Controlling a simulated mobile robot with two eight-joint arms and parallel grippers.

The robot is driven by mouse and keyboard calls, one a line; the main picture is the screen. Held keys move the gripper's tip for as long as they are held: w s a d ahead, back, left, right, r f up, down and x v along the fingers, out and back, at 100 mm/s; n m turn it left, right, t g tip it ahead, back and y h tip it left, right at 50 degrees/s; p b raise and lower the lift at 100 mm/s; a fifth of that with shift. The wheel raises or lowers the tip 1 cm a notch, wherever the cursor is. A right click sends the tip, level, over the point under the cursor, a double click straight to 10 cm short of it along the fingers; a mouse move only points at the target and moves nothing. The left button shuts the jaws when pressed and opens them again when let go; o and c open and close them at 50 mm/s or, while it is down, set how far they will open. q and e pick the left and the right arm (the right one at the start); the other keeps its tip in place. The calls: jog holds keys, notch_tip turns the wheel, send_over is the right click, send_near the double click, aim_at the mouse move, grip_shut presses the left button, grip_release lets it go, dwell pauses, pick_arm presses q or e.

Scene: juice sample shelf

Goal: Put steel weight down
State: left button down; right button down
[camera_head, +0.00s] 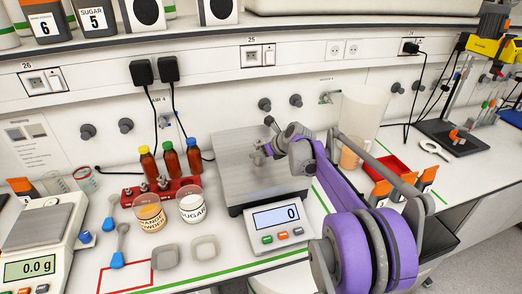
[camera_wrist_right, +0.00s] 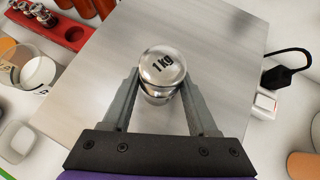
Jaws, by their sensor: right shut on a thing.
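The steel weight (camera_wrist_right: 162,66), marked 1 kg, is upright between the two fingers of my right gripper (camera_wrist_right: 163,90) in the wrist view. The gripper is shut on it, over the bare metal pan (camera_wrist_right: 100,85) of the bench scale. In the head view my right gripper (camera_head: 266,148) is above the pan (camera_head: 235,165), and the weight is hard to make out there. The scale display (camera_head: 275,217) reads 0. Whether the weight touches the pan cannot be told for certain. My left gripper is not in view.
A red holder (camera_head: 132,197) with smaller steel weights stands left of the scale, beside brown bottles (camera_head: 171,160). Orange powder (camera_head: 149,215) and sugar (camera_head: 192,207) cups stand in front. A small balance (camera_head: 38,228) is far left. A pitcher (camera_head: 363,110) and red tray (camera_head: 390,166) are right.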

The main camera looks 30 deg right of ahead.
jog(key=c, duration=0.6)
grip_release()
jog(key=shift+f, duration=0.15)
jog(key=o, duration=0.4)
